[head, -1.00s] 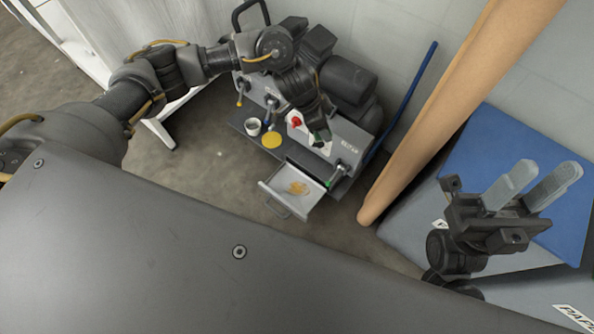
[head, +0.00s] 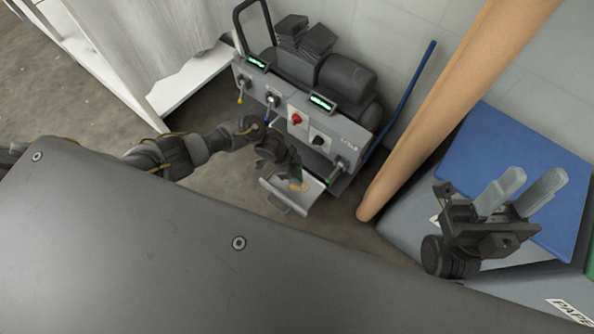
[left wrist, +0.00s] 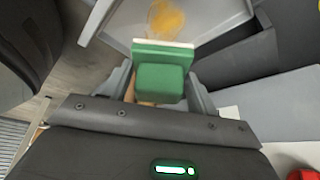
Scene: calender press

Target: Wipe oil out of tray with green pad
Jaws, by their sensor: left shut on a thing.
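My left gripper (head: 294,177) is shut on the green pad (left wrist: 162,76), which has a pale layer along its far edge. In the head view the gripper is over the left part of the pulled-out grey tray (head: 312,194), and the pad is mostly hidden. In the left wrist view the tray (left wrist: 215,18) lies beyond the pad. Whether the pad touches the tray cannot be told. My right gripper (head: 520,187) is open and empty at the right.
The press (head: 325,120) with knobs and displays stands behind the tray. A tan post (head: 440,110) rises right of it, with a blue pole (head: 410,90) between. A blue board (head: 500,160) lies at the right. A white table (head: 190,85) stands at the left.

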